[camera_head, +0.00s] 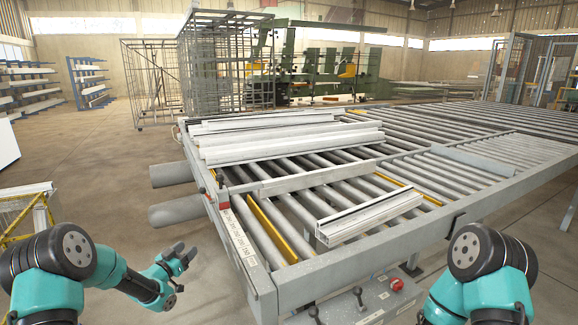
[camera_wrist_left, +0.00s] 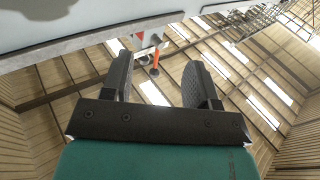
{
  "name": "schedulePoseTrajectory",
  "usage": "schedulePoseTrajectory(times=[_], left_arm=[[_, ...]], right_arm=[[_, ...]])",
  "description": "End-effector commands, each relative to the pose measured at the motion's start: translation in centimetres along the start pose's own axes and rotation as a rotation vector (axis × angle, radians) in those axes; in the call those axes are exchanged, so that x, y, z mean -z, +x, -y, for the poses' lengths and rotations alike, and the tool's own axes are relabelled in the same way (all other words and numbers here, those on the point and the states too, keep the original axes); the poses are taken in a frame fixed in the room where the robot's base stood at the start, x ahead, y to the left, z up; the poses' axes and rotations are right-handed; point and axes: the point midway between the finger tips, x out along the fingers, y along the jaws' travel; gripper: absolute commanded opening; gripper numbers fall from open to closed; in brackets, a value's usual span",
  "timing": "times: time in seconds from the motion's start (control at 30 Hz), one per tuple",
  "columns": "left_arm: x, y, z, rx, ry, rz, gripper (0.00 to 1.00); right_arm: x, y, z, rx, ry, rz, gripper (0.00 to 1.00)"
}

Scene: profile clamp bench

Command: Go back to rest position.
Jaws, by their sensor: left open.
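My left gripper (camera_head: 184,256) is open and empty. It hangs over the floor to the left of the roller bench (camera_head: 240,240), apart from it. In the left wrist view its two dark fingers (camera_wrist_left: 158,72) stand apart with nothing held between them. A small orange-red part (camera_wrist_left: 155,66) shows beyond the fingers. A short white profile (camera_head: 370,216) lies on the rollers near the front of the bench. My right arm enters at the bottom right, but its gripper is out of the picture.
Several long white profiles (camera_head: 290,140) lie farther back on the rollers. A red knob (camera_head: 397,284) and black clamp handles sit along the bench's front edge. A yellow-framed rack (camera_head: 28,212) stands at the left. Bare floor lies between rack and bench.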

Motion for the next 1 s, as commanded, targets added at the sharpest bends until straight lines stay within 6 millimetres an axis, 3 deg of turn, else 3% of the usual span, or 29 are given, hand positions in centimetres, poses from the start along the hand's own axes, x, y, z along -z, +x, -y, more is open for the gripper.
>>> schedulePoseTrajectory(times=[0.03, 0.2, 0.37, 0.5, 0.63, 0.8, 0.9, 1.0], left_arm=[[-2.7, -0.7, -1.6, 0.02, -0.05, 0.079, 0.54], [-10.7, -4.5, -6.4, 0.092, -0.198, 0.353, 0.54], [-16.8, -9.6, -11.7, 0.139, -0.323, 0.611, 0.54], [-20.6, -15.2, -16.5, 0.168, -0.419, 0.837, 0.54], [-23.0, -21.0, -21.1, 0.187, -0.501, 1.049, 0.54], [-24.0, -28.5, -26.4, 0.208, -0.594, 1.303, 0.54], [-23.9, -31.6, -28.5, 0.216, -0.629, 1.406, 0.54], [-23.8, -33.2, -29.5, 0.221, -0.647, 1.458, 0.54]], right_arm=[[0.0, 0.0, 0.0, 0.0, 0.0, 0.0, 0.43], [0.0, 0.0, 0.0, 0.0, 0.0, 0.0, 0.43], [0.0, 0.0, 0.0, 0.0, 0.0, 0.0, 0.43], [0.0, 0.0, 0.0, 0.0, 0.0, 0.0, 0.43], [0.0, 0.0, 0.0, 0.0, 0.0, 0.0, 0.43], [0.0, 0.0, 0.0, 0.0, 0.0, 0.0, 0.43], [0.0, 0.0, 0.0, 0.0, 0.0, 0.0, 0.43], [0.0, 0.0, 0.0, 0.0, 0.0, 0.0, 0.43]])
